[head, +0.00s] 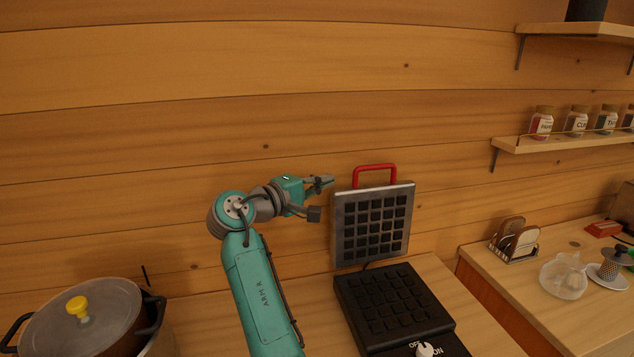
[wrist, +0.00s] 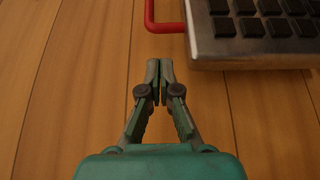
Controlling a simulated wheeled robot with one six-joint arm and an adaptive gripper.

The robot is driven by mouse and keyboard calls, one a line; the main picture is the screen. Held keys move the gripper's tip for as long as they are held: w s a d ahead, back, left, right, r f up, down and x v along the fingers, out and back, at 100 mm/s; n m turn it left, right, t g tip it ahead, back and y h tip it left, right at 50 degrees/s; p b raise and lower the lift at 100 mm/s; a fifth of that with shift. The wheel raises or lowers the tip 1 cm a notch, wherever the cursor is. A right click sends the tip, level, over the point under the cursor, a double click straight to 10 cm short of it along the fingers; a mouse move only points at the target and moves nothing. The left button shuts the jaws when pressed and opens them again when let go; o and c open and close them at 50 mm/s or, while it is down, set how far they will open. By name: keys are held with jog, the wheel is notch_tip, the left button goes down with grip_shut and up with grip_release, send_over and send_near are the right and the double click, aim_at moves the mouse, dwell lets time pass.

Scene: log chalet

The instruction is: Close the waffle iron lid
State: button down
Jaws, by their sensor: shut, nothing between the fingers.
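The waffle iron stands open on the wooden counter. Its lid (head: 372,226) is upright, with the dark grid facing me and a red handle (head: 375,169) on its top edge. The black base (head: 392,305) lies flat with its grid up and a white knob at the front. My gripper (head: 330,181) is shut and empty, just left of the lid near handle height, apart from it. In the wrist view the closed fingertips (wrist: 160,66) are next to the lid's edge (wrist: 250,50), and the red handle (wrist: 152,16) shows ahead of them.
A large lidded pot (head: 85,318) stands at the lower left. Wall shelves with spice jars (head: 541,122) hang at the right. The log wall is close behind the lid.

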aim_at(345, 174)
jog(key=x, duration=0.7)
jog(key=shift+d, duration=0.1)
jog(key=shift+s, duration=0.1)
